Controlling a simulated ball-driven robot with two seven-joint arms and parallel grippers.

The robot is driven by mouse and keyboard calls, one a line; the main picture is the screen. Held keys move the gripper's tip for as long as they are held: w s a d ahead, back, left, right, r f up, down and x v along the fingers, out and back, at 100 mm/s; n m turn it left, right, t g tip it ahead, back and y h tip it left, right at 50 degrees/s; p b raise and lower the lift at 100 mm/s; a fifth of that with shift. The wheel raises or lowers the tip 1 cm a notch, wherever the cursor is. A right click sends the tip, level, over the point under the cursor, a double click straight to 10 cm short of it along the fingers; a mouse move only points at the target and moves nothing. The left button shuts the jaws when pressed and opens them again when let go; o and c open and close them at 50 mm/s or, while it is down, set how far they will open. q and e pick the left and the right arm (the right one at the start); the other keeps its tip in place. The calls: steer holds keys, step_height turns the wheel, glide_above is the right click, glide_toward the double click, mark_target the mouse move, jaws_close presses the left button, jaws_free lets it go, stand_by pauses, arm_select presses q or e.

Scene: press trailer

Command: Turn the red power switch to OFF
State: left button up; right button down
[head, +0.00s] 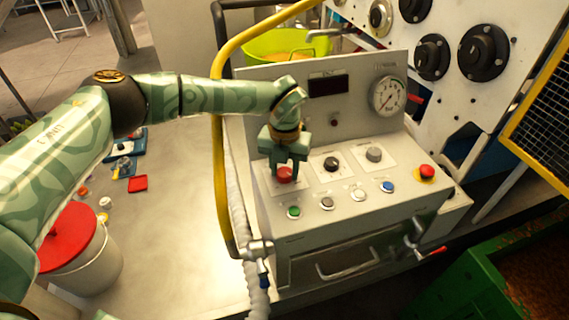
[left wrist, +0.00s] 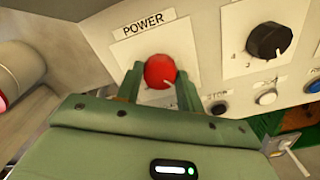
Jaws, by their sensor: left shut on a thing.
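The red power switch (head: 285,174) is a round knob on the sloping front panel of the grey control box. In the left wrist view the red knob (left wrist: 160,72) sits under a label reading POWER, with a pale pointer mark toward its lower side. My left gripper (head: 286,172) comes down from above, its two fingers on either side of the knob, shut on it. The wrist view shows the fingertips (left wrist: 160,84) flanking the knob. The OFF marking is not readable; the fingers cover part of the label plate. My right gripper is not in view.
A black knob (head: 331,163) and a grey knob (head: 374,154) sit to the right, with a red button (head: 426,171) beyond. Several small buttons line the row below, including a green one (head: 293,212). A yellow hose (head: 217,150) runs left of the box.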

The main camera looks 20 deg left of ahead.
mark_target(285, 172)
arm_select(q)
steer(key=shift+w+r+n+p, duration=0.15)
steer(key=shift+n+p, duration=0.2)
steer(key=shift+n, duration=0.55)
steer(key=o, duration=1)
step_height(285, 172, up, 16)
steer(key=shift+r, duration=0.1)
